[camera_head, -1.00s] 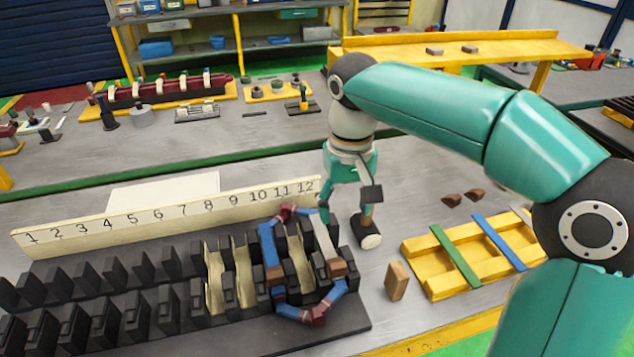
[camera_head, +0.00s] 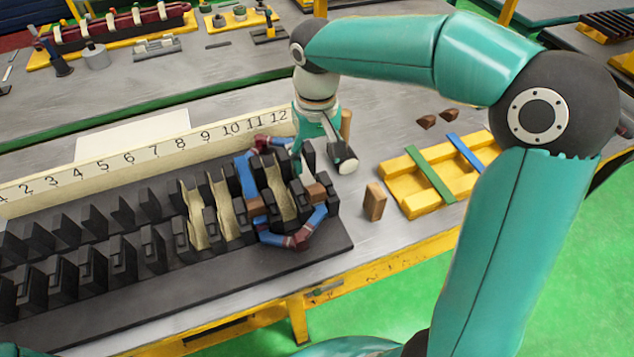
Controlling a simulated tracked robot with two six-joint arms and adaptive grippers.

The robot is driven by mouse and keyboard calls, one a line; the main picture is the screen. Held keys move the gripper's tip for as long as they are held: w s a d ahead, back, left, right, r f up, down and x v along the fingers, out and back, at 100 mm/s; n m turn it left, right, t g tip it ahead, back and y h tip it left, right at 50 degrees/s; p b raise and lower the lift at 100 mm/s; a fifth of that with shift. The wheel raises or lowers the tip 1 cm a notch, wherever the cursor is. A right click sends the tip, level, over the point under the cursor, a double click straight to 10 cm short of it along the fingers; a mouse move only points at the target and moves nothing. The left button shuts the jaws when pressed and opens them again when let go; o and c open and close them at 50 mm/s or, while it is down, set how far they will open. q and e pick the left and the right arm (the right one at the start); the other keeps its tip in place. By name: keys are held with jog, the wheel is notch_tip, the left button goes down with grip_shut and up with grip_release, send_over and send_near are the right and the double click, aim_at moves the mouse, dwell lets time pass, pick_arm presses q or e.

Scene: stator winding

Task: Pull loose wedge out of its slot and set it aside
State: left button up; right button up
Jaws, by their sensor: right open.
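The dark slotted stator (camera_head: 120,275) lies along the front of the bench, with a blue and red coil (camera_head: 246,176) around its right-end slots. A pale strip (camera_head: 308,157) lies in the slot near number 12, with a brown block (camera_head: 316,192) at its near end. Another brown block (camera_head: 257,206) sits in a slot to its left. I cannot tell which piece is the loose wedge. My right gripper (camera_head: 320,155) is open over the far end of the pale strip, one finger to each side; contact is unclear. My left gripper is out of view.
A mallet (camera_head: 347,165) lies just right of my right gripper. A wooden block (camera_head: 375,201) stands nearer the front edge. A yellow tray (camera_head: 408,197) with green and blue strips is farther right, with two brown pieces (camera_head: 426,121) behind it. A numbered rail (camera_head: 128,162) runs behind the stator.

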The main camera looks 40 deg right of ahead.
aim_at(318, 192)
notch_tip(318, 192, down, 10)
jog(key=shift+r+p, duration=0.25)
jog(key=shift+p, duration=0.05)
jog(key=shift+s, duration=0.1)
grip_shut()
jog(key=shift+s+a+f, duration=0.1)
jog(key=shift+s, duration=0.05)
jog(key=shift+s, duration=0.2)
jog(key=shift+s+a+b, duration=0.25)
jog(key=shift+s+b, duration=0.15)
jog(key=shift+s, duration=0.7)
jog(key=shift+c, duration=0.2)
grip_release()
jog(key=shift+w, duration=0.1)
